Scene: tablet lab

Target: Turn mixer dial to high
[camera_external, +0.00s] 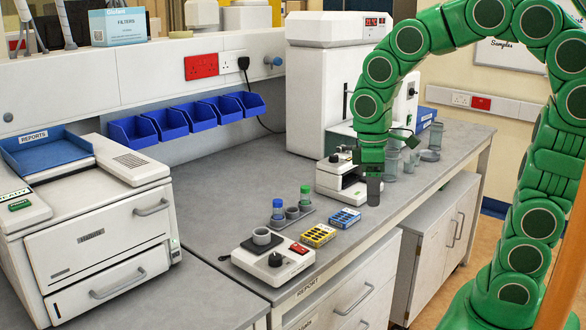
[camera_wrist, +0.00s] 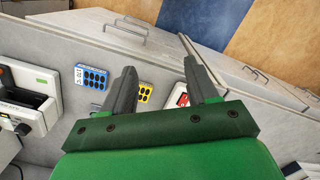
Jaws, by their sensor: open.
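The dial's setting is too small to read. In the wrist view a corner of the mixer (camera_wrist: 180,97) with its red switch shows, partly hidden behind my right finger; the dial is hidden there. My gripper (camera_external: 373,190) is open, to the right of the mixer and apart from it, beside another white device (camera_external: 340,180) with a black knob. Both fingers of my gripper (camera_wrist: 158,65) show in the wrist view, with nothing between them.
A yellow box (camera_external: 318,235), a blue box (camera_external: 345,217) and a rack (camera_external: 292,215) with green- and blue-capped bottles stand between the mixer and my gripper. Glass beakers (camera_external: 410,158) stand behind my gripper. A white printer-like machine (camera_external: 100,235) is at left. The bench middle is clear.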

